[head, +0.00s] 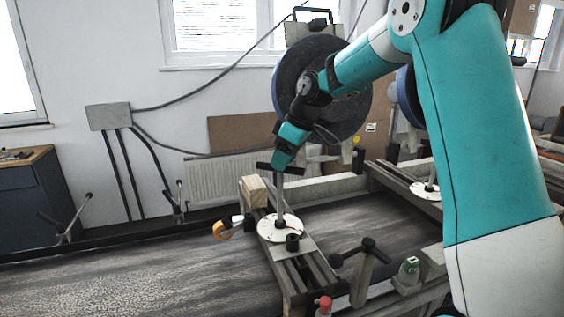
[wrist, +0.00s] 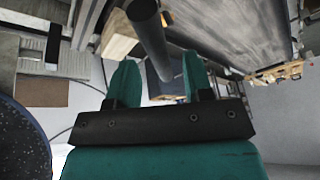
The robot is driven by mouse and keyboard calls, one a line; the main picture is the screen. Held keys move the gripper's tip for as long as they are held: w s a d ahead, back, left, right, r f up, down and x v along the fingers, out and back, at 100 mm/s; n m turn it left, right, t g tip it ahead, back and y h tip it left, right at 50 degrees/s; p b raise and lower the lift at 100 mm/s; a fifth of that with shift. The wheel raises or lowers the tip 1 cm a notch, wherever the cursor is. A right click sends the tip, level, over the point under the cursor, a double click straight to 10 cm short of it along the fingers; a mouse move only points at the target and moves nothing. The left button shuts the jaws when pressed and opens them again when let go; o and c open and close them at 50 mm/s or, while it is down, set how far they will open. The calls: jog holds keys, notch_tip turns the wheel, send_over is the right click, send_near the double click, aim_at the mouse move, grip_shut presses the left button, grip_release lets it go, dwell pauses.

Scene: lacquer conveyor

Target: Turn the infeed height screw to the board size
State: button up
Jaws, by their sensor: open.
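The height screw stands on the near crossbeam in the head view, with a dark crossbar handle (head: 265,168), an upright grey shaft (head: 279,195) and a round pale dial plate (head: 280,228) at its base. My gripper (head: 281,163) is at the handle's top, pointing down. In the wrist view my gripper (wrist: 160,80) has its two teal fingers apart, and a dark round bar (wrist: 150,40), apparently the handle, runs between them. I see no clear contact on both sides. The dial's markings are too small to read.
A second screw with a pale dial (head: 425,191) stands on the farther beam at the right. A wooden block (head: 255,191), an orange-ended clamp part (head: 222,230), a dark-knobbed lever (head: 365,255) and a red-capped item (head: 324,304) surround the near beam. The belt (head: 130,275) is clear.

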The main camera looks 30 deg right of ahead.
jog(key=shift+w+a+f, duration=0.15)
jog(key=shift+a+f, duration=0.05)
jog(key=shift+f, duration=0.4)
grip_shut()
